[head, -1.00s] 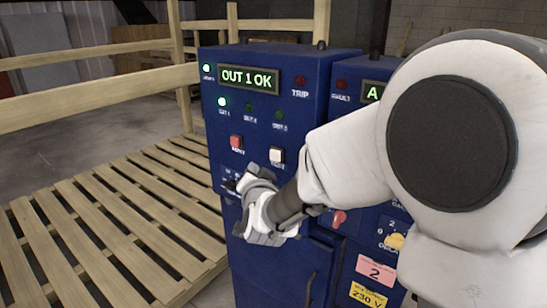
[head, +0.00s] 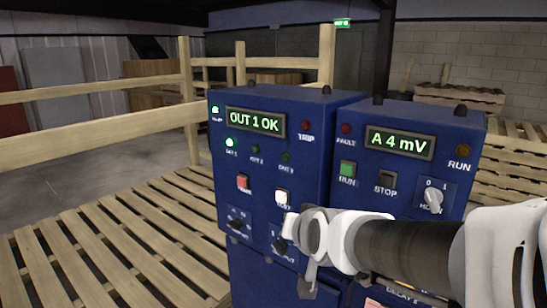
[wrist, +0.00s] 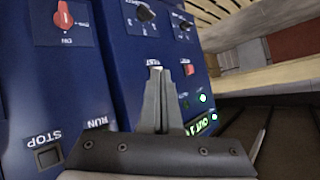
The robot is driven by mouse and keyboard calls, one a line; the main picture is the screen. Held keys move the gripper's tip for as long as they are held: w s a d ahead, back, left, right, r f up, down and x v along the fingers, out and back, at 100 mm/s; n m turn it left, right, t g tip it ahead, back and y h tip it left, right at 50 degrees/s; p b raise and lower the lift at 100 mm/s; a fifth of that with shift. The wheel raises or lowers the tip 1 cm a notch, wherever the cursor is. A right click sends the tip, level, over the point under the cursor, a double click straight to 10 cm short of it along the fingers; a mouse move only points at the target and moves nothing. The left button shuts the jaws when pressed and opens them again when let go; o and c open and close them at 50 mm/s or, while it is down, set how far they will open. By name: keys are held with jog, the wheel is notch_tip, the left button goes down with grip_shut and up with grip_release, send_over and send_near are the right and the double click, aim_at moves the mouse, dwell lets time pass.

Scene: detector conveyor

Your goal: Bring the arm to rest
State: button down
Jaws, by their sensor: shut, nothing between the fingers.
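My gripper (head: 308,282) is in front of the blue cabinets, at the lower middle of the head view, with my white and grey arm reaching in from the right. In the wrist view my gripper (wrist: 155,72) has its dark fingers together with nothing between them. The fingertips overlap the white button (head: 282,197) in the wrist view; in the head view that button shows clear above the gripper. The left cabinet (head: 330,110) has a lit "OUT 1 OK" display (head: 255,122). The right cabinet (head: 468,125) shows "A 4 mV" (head: 399,142).
The left cabinet has a red button (head: 243,182) and dark knobs (head: 237,225). The right one has a green RUN button (head: 347,169), a STOP button (head: 387,180) and a rotary switch (head: 433,199). Wooden slats (head: 120,240) and a rail (head: 90,140) lie left.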

jog(key=s+d+n+g+h, duration=0.1)
jog(key=s+d+g, duration=0.2)
jog(key=s, duration=0.7)
jog(key=s+d+g+h+p, duration=0.1)
jog(key=s+d+g, duration=0.1)
jog(key=s+d, duration=0.5)
jog(key=s+f, duration=0.1)
jog(key=s, duration=0.2)
jog(key=shift+s+n+g+p, duration=0.25)
jog(key=shift+n+g+p, duration=0.05)
jog(key=shift+n+g, duration=0.1)
jog(key=shift+d, duration=0.1)
